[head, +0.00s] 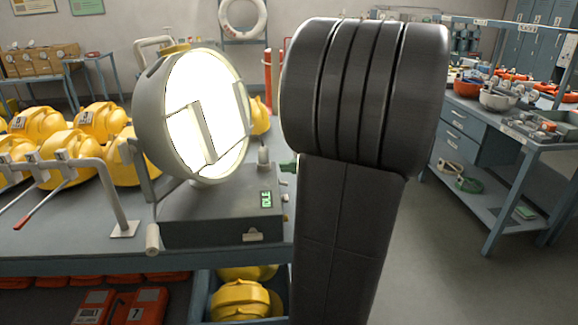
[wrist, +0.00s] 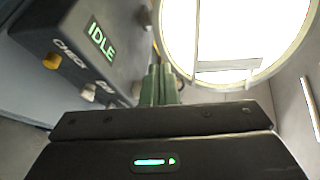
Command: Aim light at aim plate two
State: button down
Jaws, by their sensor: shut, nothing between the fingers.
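The light (head: 205,115) is a round grey lamp with a bright white face, mounted on a grey box (head: 215,215) on the bench. A crossbar and a handle show against its face. The box display reads IDLE in the wrist view (wrist: 101,40); the lamp face (wrist: 235,40) glows there too. My gripper (wrist: 160,80) has its green fingers together, empty, close to the box and below the lamp face. Whether it touches either I cannot tell. In the head view my arm hides most of it. I cannot make out a plate marked two.
Yellow helmets (head: 101,121) and a bent grey pipe stand (head: 112,185) are left of the lamp. A yellow knob (wrist: 51,61) marked CHECK is on the box. A second bench (head: 500,120) with bowls and parts stands right, with open floor before it.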

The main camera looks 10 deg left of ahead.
aim_at(238, 167)
jog(key=p+x, duration=0.1)
jog(key=x, duration=1)
jog(key=shift+a, duration=0.1)
jog(key=shift+a+f+b, duration=0.4)
jog(key=shift+f+b, duration=0.05)
jog(key=shift+b, duration=0.3)
jog(key=shift+w+a+y+b, duration=0.15)
jog(key=shift+a+y+b, duration=0.1)
jog(key=shift+y+b, duration=0.1)
jog(key=shift+r, duration=0.1)
jog(key=shift+d, duration=0.1)
